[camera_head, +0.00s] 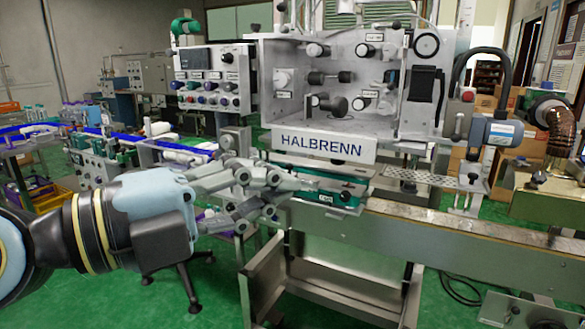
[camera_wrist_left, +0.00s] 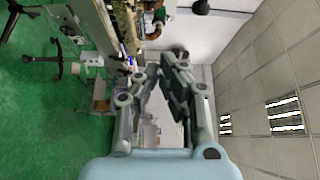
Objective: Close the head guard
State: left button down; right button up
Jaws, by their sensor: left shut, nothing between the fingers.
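The machine head (camera_head: 345,60) stands in the upper middle of the head view, with rollers and knobs inside a pale frame. My left gripper (camera_head: 285,187) is shut and empty, below and to the left of the HALBRENN plate in the picture. Its fingers also show in the left wrist view (camera_wrist_left: 156,75). My right gripper is out of view.
A control panel (camera_head: 212,78) with coloured knobs is left of the head. A conveyor (camera_head: 455,222) runs below and to the right. A grey motor (camera_head: 503,132) and a copper-coloured elbow pipe (camera_head: 558,130) are at the right. Green floor (camera_head: 75,285) lies below my arm.

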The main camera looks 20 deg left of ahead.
aim_at(312, 162)
pick_arm(q)
jog(key=shift+w+d, duration=0.25)
jog(key=shift+w, duration=1.2)
jog(key=shift+w+d, duration=0.2)
jog(key=shift+w, duration=1.25)
jog(key=shift+w+d, duration=0.25)
jog(key=shift+w, duration=1.2)
jog(key=shift+a, duration=0.1)
